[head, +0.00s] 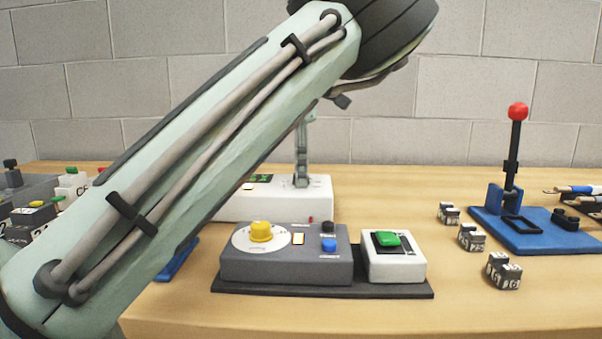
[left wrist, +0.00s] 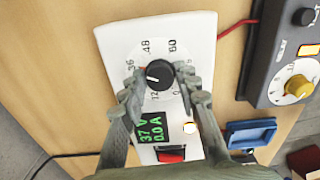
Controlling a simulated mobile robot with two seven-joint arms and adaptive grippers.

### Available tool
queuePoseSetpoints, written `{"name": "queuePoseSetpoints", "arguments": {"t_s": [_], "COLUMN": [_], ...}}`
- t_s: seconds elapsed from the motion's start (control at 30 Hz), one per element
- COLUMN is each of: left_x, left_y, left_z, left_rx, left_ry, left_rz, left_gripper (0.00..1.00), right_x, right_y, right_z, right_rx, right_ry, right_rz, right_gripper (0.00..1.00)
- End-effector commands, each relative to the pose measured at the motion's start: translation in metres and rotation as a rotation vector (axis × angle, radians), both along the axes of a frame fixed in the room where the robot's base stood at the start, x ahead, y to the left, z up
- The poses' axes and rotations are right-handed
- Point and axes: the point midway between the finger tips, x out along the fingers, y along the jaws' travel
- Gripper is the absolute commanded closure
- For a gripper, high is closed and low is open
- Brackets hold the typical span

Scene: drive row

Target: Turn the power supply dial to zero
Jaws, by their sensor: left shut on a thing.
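The power supply (head: 275,208) is a white box on the table, partly hidden behind my left arm and a grey control box. In the left wrist view its white panel (left wrist: 204,55) carries a black dial (left wrist: 159,74) on a round scale. The dial's white mark points left in that picture, between the 36 and the 12. The green display (left wrist: 152,129) reads about 37 V and 0.0 A. My left gripper (left wrist: 162,88) is shut on the dial, one finger on each side; in the head view the gripper (head: 302,182) reaches down onto the box. My right gripper is not in view.
The grey box with a yellow knob (head: 261,231) and a white box with a green button (head: 388,239) stand in front. A blue base with a red-topped lever (head: 516,112) and several small blocks are at right. Other devices crowd the left. The table's front right is clear.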

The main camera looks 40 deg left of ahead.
Motion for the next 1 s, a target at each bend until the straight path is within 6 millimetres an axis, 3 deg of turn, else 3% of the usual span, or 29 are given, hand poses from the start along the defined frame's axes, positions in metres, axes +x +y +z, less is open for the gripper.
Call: {"name": "queuePoseSetpoints", "arguments": {"t_s": [0.17, 1.0], "left_x": [-0.002, -0.004], "left_y": [-0.001, -0.002], "left_z": [-0.004, -0.005], "left_rx": [-0.006, -0.007], "left_ry": [0.015, 0.017], "left_rz": [0.191, 1.501], "left_gripper": [0.85, 0.85], "right_x": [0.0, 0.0], "right_y": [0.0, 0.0], "right_z": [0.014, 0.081], "right_rx": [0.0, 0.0], "right_ry": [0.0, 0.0], "right_rz": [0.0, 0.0], "right_gripper": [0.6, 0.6]}}
